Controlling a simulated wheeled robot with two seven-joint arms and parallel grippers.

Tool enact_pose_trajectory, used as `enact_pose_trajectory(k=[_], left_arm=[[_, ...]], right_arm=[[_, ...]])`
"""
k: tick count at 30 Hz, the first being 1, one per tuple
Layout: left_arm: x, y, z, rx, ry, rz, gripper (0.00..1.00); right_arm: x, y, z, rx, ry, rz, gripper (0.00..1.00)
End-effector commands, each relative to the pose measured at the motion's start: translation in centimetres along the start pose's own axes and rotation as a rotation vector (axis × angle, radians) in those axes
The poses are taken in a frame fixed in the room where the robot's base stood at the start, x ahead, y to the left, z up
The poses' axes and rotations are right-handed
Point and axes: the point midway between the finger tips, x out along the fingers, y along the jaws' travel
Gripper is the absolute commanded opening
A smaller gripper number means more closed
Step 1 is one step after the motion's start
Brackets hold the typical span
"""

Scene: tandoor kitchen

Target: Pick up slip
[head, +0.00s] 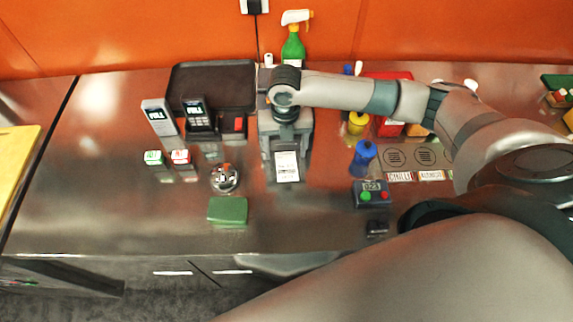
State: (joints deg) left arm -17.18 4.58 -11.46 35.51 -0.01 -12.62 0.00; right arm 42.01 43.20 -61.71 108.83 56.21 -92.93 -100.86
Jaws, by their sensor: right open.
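The slip (287,166) is a small white paper with dark print. It lies at the front of a grey box-like device (302,140), perhaps a printer, in the middle of the counter. My right gripper (285,115) reaches in from the right and points down over the device, just behind the slip. It is open, and its fingertips are mostly hidden under the wrist. The slip is in plain view and not held. My left gripper is out of view.
Left of the device are a dark tray (238,75), two card terminals and a green sponge-like block (228,210). A blue bottle (363,155) and a small keypad box (371,193) stand to the right. A green spray bottle (293,47) is behind. The counter front of the slip is clear.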

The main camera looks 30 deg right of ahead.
Motion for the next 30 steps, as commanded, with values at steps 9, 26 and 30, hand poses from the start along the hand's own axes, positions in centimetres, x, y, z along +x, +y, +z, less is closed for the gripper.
enact_pose_trajectory(k=[9,26,30], left_arm=[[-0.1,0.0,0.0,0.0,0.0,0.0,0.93],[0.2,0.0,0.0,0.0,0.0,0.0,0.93],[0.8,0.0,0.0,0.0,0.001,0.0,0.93]], right_arm=[[0.1,0.0,0.0,0.0,0.0,-0.001,0.34],[-0.1,0.0,0.0,0.0,-0.001,0.001,0.19],[-1.1,0.1,0.1,0.0,-0.003,0.001,0.19]])
